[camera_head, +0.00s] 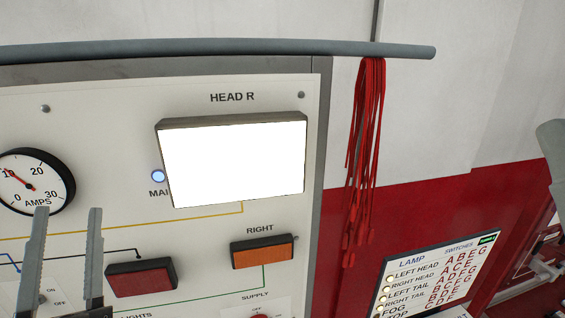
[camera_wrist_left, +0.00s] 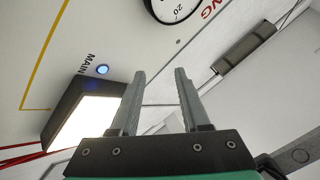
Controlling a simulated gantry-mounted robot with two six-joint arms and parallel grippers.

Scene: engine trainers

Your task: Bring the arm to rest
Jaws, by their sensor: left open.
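My left gripper (camera_head: 67,262) is at the lower left of the head view, in front of the trainer panel. Its two grey fingers point up and stand apart, with nothing between them. In the left wrist view the left gripper (camera_wrist_left: 159,100) also shows open and empty, facing the panel. I cannot tell how far the fingertips are from the panel face. My right gripper is not clearly in view; a grey arm part shows at the right edge of the head view.
The panel carries a lit HEAD R lamp (camera_head: 235,160), an ammeter (camera_head: 38,180), a red lamp (camera_head: 141,278) and an orange RIGHT lamp (camera_head: 262,252). Red leads (camera_head: 366,150) hang from a grey rail (camera_head: 220,47). A lamp chart (camera_head: 437,272) stands at lower right.

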